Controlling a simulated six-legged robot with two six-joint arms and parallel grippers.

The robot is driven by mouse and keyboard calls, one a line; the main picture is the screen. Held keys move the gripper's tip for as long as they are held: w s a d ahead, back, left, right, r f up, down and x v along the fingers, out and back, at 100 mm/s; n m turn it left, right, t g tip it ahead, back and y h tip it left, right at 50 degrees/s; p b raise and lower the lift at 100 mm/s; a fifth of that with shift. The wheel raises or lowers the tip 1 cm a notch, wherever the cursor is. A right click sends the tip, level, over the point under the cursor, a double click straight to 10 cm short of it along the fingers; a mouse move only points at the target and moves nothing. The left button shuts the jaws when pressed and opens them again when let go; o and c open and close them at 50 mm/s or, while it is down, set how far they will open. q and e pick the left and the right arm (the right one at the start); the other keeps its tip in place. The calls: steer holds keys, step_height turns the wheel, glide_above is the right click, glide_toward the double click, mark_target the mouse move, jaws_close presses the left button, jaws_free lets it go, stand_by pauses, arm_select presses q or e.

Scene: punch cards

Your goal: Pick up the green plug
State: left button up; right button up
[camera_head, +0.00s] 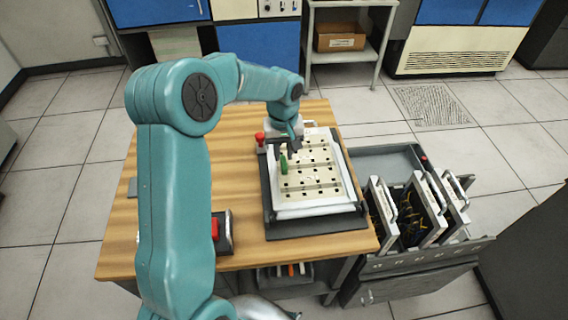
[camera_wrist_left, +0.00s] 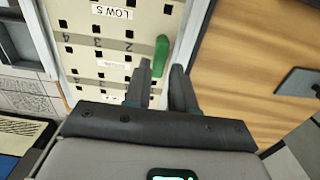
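The green plug (camera_head: 283,164) stands at the left edge of a cream board (camera_head: 318,202) with rows of dark square holes, on the wooden table. In the left wrist view the green plug (camera_wrist_left: 161,55) lies just beyond my left fingertips, by the board's edge. My left gripper (camera_head: 294,147) is above the board's far left part, close to the plug. In the wrist view my left gripper (camera_wrist_left: 162,68) is open, with a gap between its fingers and nothing held. I cannot tell its exact height above the plug. My right gripper is not in view.
A red knob (camera_head: 260,138) stands beside the board's far left corner. A red button box (camera_head: 222,231) is at the table's near edge. An open drawer (camera_head: 420,255) with several upright panels is at the right. The table (camera_head: 245,190) left of the board is clear.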

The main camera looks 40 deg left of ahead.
arm_select(q)
step_height(320, 180, down, 3)
steer(key=shift+r, duration=0.15)
steer(key=shift+f, duration=0.3)
jaws_close()
steer(key=shift+r, duration=0.1)
steer(key=shift+r, duration=0.25)
step_height(320, 180, up, 19)
step_height(320, 180, up, 5)
steer(key=p, duration=0.6)
glide_above(284, 161)
steer(key=shift+s+r, duration=0.1)
steer(key=shift+r, duration=0.1)
